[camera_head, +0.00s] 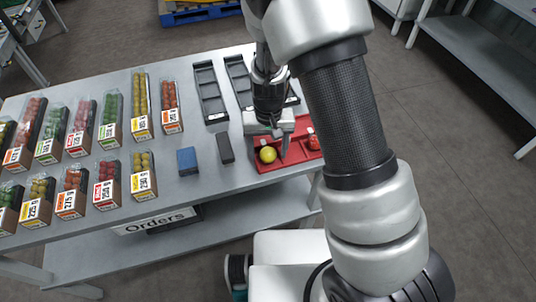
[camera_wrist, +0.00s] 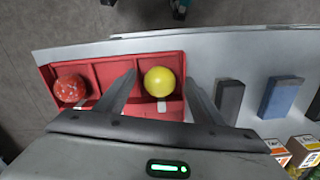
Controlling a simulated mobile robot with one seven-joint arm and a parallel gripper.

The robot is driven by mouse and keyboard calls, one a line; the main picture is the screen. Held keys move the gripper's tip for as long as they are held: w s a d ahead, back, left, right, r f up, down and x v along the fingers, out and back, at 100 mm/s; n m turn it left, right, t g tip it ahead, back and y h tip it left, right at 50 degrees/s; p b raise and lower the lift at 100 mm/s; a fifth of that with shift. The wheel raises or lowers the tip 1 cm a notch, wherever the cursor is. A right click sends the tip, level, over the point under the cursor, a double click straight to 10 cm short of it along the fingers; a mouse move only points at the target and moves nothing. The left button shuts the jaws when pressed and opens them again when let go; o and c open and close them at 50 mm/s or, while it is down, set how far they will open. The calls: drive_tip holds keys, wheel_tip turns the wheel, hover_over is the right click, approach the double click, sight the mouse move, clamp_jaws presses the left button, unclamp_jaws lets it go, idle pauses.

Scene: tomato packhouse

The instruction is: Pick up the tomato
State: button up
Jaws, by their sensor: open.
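A yellow tomato (camera_wrist: 159,82) lies in the right compartment of the red tray (camera_wrist: 100,68) in the wrist view. In the head view the yellow tomato (camera_head: 268,154) is at the left end of the red tray (camera_head: 268,167). A red tomato (camera_wrist: 70,88) with pale specks is in the tray's left compartment; in the head view a red item (camera_head: 313,143) shows partly behind my arm. My gripper (camera_wrist: 160,85) is open above the tray, its fingers to either side of the yellow tomato. I cannot tell whether they touch it.
A black block (camera_head: 225,148) and a blue block (camera_head: 187,161) lie beside the tray. Black empty trays (camera_head: 210,92) stand behind. Several filled tomato packs (camera_head: 107,185) occupy the table's left. An "Orders" sign (camera_head: 155,221) hangs at the front edge.

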drive_tip(key=shift+f, duration=0.25)
drive_tip(key=c, duration=0.8)
drive_tip(key=shift+c, duration=0.3)
